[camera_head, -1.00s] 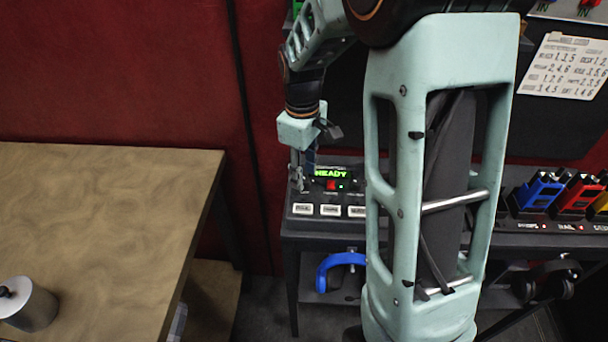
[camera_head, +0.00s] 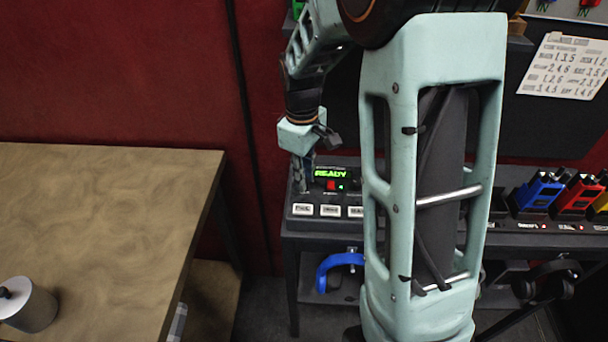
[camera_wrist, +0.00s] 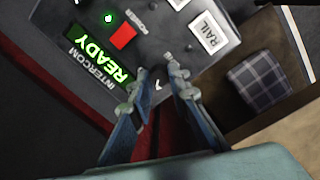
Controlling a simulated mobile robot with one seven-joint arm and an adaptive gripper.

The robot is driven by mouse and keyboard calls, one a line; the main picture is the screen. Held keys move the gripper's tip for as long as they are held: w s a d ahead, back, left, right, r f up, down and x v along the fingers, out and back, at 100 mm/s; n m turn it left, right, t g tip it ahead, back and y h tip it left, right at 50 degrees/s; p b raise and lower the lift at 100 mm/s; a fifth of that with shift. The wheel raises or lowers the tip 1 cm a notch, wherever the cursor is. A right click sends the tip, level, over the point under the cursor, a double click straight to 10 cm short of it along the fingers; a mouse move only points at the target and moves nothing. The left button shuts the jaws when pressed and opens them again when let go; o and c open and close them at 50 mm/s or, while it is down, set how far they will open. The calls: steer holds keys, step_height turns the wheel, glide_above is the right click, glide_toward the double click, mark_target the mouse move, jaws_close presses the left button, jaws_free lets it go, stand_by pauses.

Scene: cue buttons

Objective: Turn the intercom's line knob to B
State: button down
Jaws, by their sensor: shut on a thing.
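The intercom (camera_head: 352,200) is a dark box on a shelf with a green READY display (camera_head: 331,174), a red switch (camera_head: 331,186) and white buttons. In the wrist view the READY display (camera_wrist: 102,55) and red switch (camera_wrist: 122,37) show close up. My gripper (camera_head: 301,187) reaches down to the box's left end. In the wrist view my gripper (camera_wrist: 159,77) has its two fingers on either side of a small dark knob (camera_wrist: 158,86) with a pale mark, and is shut on it. The knob's letters cannot be read, and the fingers hide it in the head view.
A wooden table (camera_head: 100,190) stands at the left. Blue headphones (camera_head: 338,268) hang below the intercom. Blue and red devices (camera_head: 578,195) stand in a row at the right. A white RAIL button (camera_wrist: 208,33) lies near my fingers.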

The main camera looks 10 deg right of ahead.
steer(key=m, duration=0.5)
steer(key=shift+m, duration=0.4)
steer(key=m, duration=0.5)
steer(key=shift+w+d+m, duration=0.1)
steer(key=shift+m, duration=0.3)
steer(key=c, duration=1.8)
jaws_free()
steer(key=shift+r, duration=0.15)
steer(key=r, duration=1.1)
steer(key=shift+a+r, duration=0.25)
steer(key=shift+r, duration=0.15)
steer(key=shift+d+f, duration=0.1)
